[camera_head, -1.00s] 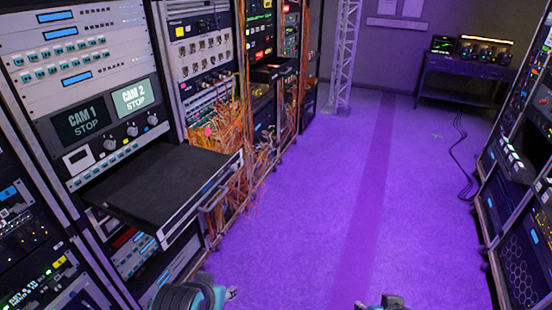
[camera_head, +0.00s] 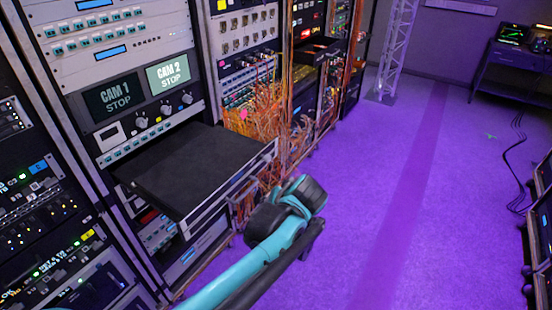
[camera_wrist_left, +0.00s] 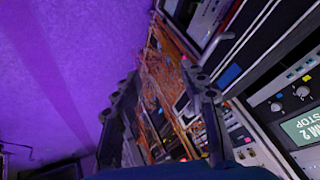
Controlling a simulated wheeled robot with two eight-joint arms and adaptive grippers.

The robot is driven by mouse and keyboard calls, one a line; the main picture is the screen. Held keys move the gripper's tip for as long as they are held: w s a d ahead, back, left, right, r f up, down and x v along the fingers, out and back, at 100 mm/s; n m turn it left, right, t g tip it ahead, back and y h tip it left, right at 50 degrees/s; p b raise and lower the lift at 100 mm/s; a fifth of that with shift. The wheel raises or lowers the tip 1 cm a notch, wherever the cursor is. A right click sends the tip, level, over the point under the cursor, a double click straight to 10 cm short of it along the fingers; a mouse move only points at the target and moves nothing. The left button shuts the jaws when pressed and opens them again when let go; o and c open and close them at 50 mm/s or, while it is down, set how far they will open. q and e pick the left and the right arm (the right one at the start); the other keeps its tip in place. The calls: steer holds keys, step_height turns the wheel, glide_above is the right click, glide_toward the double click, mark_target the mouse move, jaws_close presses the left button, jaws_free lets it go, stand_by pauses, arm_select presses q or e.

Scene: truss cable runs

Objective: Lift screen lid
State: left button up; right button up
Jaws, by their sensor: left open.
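The screen lid (camera_head: 200,165) is a flat black panel, closed down level on a drawer that sticks out of the rack below the CAM 1 and CAM 2 displays. The drawer has a silver-edged front (camera_head: 230,188) with a handle. My left arm reaches up beside the drawer's front right corner in the head view; its gripper cannot be made out there. In the left wrist view my left gripper (camera_wrist_left: 160,76) is open, with nothing between its fingers. The drawer front (camera_wrist_left: 258,52) and its handle (camera_wrist_left: 217,46) show at the upper right, apart from the fingers. My right gripper is out of view.
Orange cables (camera_head: 262,120) hang in a tangle from the rack just right of the drawer. A lattice truss (camera_head: 392,55) and a desk (camera_head: 510,70) stand at the back. Another rack (camera_head: 543,220) edges in at the right.

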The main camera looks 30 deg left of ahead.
arm_select(q)
steer(key=w+a+r+n+g+y, duration=0.1)
steer(key=w+a+n+y, duration=0.4)
steer(key=w, duration=0.6)
steer(key=n+g+y, duration=0.2)
steer(key=n+y, duration=0.4)
steer(key=y, duration=0.1)
glide_toward(270, 159)
steer(key=a, duration=0.2)
steer(key=a+b, duration=0.1)
steer(key=a, duration=0.5)
steer(key=shift+w+b, duration=0.25)
steer(key=shift+b, duration=0.1)
steer(key=shift+w+a+r, duration=0.1)
steer(key=shift+a, duration=0.65)
jaws_close()
